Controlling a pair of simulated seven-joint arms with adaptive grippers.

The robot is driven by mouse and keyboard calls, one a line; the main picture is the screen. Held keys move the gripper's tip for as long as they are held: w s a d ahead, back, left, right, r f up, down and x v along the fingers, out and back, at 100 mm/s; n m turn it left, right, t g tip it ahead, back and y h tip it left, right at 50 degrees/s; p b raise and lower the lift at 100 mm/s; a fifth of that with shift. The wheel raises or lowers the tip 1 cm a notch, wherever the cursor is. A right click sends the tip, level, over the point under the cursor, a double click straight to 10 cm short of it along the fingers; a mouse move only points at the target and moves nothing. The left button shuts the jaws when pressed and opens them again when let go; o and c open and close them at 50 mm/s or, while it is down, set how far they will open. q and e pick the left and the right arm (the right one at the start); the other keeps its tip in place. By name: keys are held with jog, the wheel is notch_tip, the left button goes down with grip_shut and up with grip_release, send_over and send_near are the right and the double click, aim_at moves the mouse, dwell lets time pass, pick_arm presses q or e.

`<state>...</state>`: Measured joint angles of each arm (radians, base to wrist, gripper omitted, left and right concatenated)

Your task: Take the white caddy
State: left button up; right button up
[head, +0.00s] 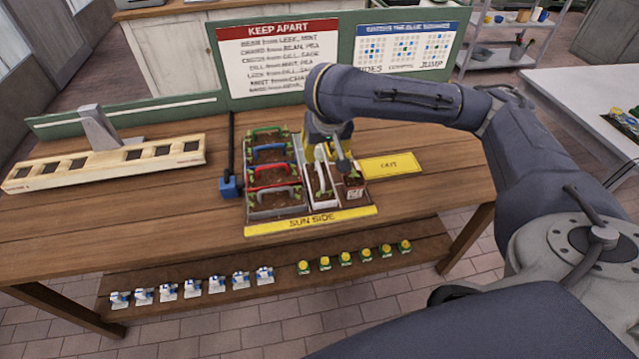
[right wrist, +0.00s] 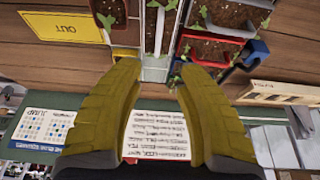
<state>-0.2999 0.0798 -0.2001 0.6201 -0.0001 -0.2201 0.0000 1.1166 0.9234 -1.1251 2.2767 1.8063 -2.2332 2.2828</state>
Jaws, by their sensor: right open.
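The white caddy (head: 309,181) is a narrow soil-filled box with an upright white handle, in the right part of the planter group on the wooden table. In the right wrist view a narrow white-walled box (right wrist: 155,72) shows beyond the fingertips; its far part is cut off by the frame's top. My right gripper (right wrist: 161,62) has two yellow fingers spread apart with nothing between them. In the head view my right arm hangs over the caddies, and its wrist partly hides the back of that group. My left gripper is not in view.
Green, blue, red and grey caddies (head: 270,154) stand close on the left. A small planter (head: 353,190) sits just right of the white one. A yellow card (head: 390,166) lies farther right. A long pale slotted beam (head: 110,160) is at left; two boards stand behind.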

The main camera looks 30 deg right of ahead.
send_over(320, 170)
jog(key=s+a, duration=0.1)
jog(key=s, duration=0.1)
jog(key=f, duration=0.7)
jog(key=shift+s+a, duration=0.1)
jog(key=shift+s, duration=0.1)
jog(key=shift+x, duration=3.45)
grip_shut()
